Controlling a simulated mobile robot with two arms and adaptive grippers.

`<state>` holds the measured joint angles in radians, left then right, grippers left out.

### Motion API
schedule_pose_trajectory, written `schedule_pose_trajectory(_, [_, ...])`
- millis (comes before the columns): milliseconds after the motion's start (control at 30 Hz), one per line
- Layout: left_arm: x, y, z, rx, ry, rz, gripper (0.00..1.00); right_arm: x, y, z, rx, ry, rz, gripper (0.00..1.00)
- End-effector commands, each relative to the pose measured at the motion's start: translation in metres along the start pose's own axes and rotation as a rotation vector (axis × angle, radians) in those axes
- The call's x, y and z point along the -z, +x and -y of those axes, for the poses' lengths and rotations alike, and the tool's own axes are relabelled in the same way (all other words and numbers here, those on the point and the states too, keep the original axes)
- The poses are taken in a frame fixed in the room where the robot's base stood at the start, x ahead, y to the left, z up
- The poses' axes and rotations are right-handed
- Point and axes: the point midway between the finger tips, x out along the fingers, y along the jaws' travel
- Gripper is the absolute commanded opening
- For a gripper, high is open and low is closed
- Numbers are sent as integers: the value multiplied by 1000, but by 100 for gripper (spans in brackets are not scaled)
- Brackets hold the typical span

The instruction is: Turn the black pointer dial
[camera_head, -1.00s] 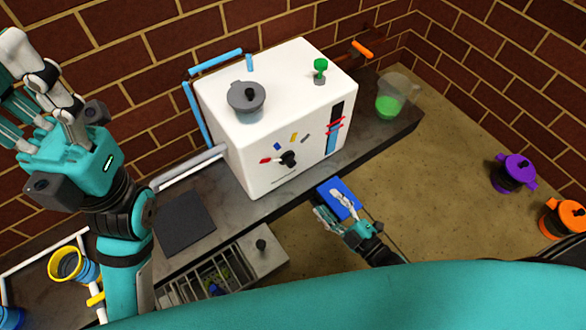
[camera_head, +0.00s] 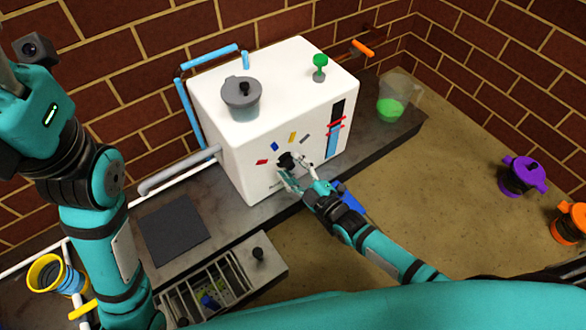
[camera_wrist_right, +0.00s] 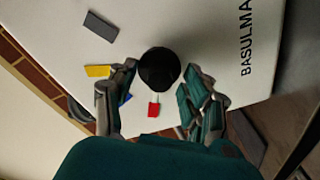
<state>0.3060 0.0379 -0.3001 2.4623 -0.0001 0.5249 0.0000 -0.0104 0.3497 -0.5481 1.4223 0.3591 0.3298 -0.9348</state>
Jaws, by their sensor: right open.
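The black pointer dial (camera_head: 287,160) sits on the front face of the white box-shaped machine (camera_head: 240,165), with red, blue, yellow and grey marks around it. My right gripper (camera_head: 298,176) is at the dial in the head view and partly covers it. In the right wrist view the round dial (camera_wrist_right: 159,69) lies between and just beyond the two open fingers (camera_wrist_right: 157,98), and I cannot tell whether they touch it. The red mark (camera_wrist_right: 154,110) shows below the dial there. My left arm is at the left, its gripper out of the picture.
A grey lidded pot (camera_head: 242,98) and a green knob (camera_head: 320,62) are on top of the machine. A beaker with green liquid (camera_head: 392,106) stands at right. A blue block (camera_head: 350,198) is beside my right arm. An open drawer (camera_head: 238,280) juts out below.

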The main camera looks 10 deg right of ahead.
Motion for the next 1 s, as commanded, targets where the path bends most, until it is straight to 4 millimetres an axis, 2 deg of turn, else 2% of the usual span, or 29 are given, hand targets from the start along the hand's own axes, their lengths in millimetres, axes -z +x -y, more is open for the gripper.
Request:
schedule_pose_trajectory(167, [0,0,0,0,0,0,40,0,0,0,0,0,0,48])
schedule_pose_trajectory(533, [0,0,0,0,0,1,40,0,0,0,0,0,0,0])
schedule_pose_trajectory(767, [0,0,0,0,-1,1,40,0,0,0,0,9,0,0])
schedule_pose_trajectory(1000, [-1,2,1,2,-1,2,40,1,0,0,-4,94,-5,0])
